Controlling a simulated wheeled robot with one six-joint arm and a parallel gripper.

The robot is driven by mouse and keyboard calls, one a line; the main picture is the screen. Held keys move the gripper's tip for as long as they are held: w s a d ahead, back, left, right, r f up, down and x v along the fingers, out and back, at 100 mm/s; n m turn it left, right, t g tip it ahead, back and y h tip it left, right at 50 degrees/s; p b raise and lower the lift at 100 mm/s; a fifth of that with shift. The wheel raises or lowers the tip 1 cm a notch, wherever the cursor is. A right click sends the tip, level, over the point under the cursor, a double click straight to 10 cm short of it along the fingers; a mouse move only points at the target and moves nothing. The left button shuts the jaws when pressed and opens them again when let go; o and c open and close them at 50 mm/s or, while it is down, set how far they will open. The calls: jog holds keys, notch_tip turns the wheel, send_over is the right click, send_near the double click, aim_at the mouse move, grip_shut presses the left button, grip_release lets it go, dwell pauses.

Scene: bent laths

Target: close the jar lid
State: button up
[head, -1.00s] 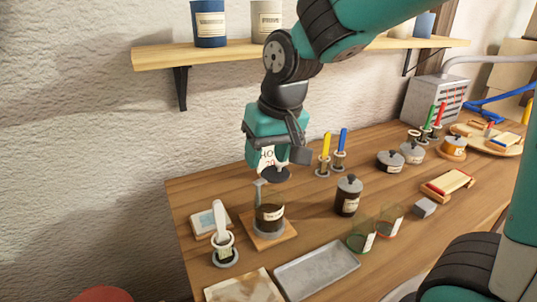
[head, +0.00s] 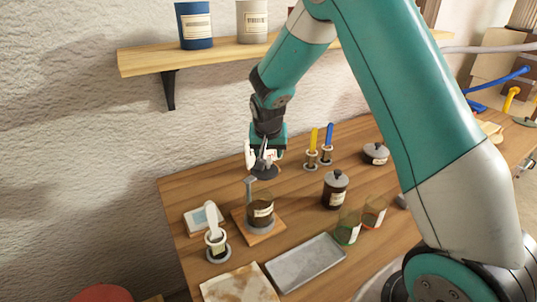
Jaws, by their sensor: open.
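A brown glass jar (head: 260,211) with a pale label stands upright on a grey round base on a small wooden board (head: 277,230). A grey post with a bent top (head: 250,187) rises at the jar's back left. A dark round disc (head: 265,173), which looks like the lid, is above the jar, apart from its rim. My gripper (head: 263,160) is open and points down just above the disc. I cannot tell whether the fingers touch the disc, nor what holds it up.
A lidded dark jar (head: 335,190) stands to the right. Green and orange glass jars (head: 347,229), a metal tray (head: 305,262) and a stained cloth (head: 238,284) lie nearer. A white-handled tool in a holder (head: 217,243) is at left. A shelf (head: 200,57) is behind.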

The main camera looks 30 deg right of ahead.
aim_at(269, 160)
jog(key=shift+p+x, duration=0.3)
jog(key=shift+x, duration=1.7)
grip_shut()
